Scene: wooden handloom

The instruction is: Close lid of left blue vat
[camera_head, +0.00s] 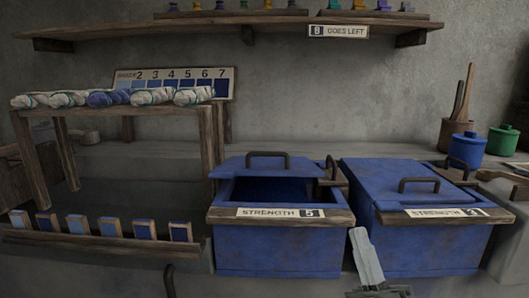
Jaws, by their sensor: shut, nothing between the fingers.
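The left blue vat (278,252) stands at the middle of the view, with a wooden front rim and a label reading STRENGTH 5. Its blue lid (235,167), with a dark bar handle (268,154), is at the back of the opening. The vat is open and its dark inside (265,190) shows; I cannot tell whether the lid is slid back or tilted. My gripper (358,234), pale grey, shows low in the picture in front of the gap between the two vats. It is shut and empty, apart from the lid.
The right blue vat (430,248) stands close beside, its lid (390,180) covering it. A wooden rack (207,150) with yarn bundles stands at left, above a rail of blue samples (100,244). Blue and green pots (467,148) are at right. A shelf (230,28) hangs above.

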